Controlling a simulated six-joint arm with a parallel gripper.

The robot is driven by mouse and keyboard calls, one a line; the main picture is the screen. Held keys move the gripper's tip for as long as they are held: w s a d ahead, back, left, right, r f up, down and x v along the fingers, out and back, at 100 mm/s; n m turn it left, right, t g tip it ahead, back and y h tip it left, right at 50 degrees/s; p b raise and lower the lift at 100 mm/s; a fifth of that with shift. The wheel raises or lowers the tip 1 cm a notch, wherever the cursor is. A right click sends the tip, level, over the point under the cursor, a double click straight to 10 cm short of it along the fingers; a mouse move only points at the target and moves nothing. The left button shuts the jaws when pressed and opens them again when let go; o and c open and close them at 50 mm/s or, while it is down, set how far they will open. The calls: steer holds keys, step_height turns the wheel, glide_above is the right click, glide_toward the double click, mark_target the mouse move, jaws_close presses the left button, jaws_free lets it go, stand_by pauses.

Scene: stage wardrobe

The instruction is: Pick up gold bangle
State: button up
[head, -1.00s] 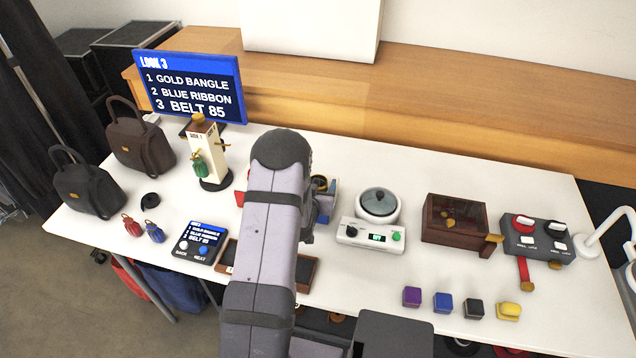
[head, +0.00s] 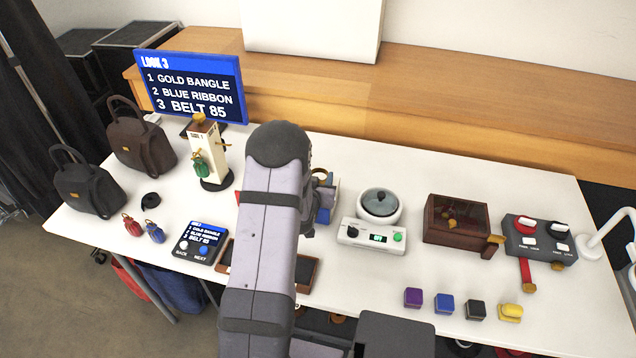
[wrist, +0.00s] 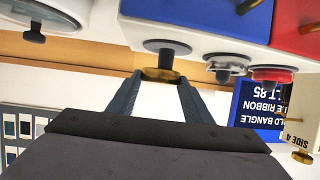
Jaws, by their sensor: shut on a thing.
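My gripper (wrist: 160,78) is shut on the gold bangle (wrist: 160,73), a small golden ring held between the fingertips in the wrist view. Close beside it is a dark round peg head (wrist: 167,46) on a white block face; I cannot tell whether the bangle touches it.
In the wrist view, other knobs and red and blue blocks (wrist: 232,17) are close by. A display sign (head: 195,88) stands at back left.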

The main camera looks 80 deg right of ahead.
steer(key=shift+r+b, duration=0.55)
steer(key=shift+r, duration=3.05)
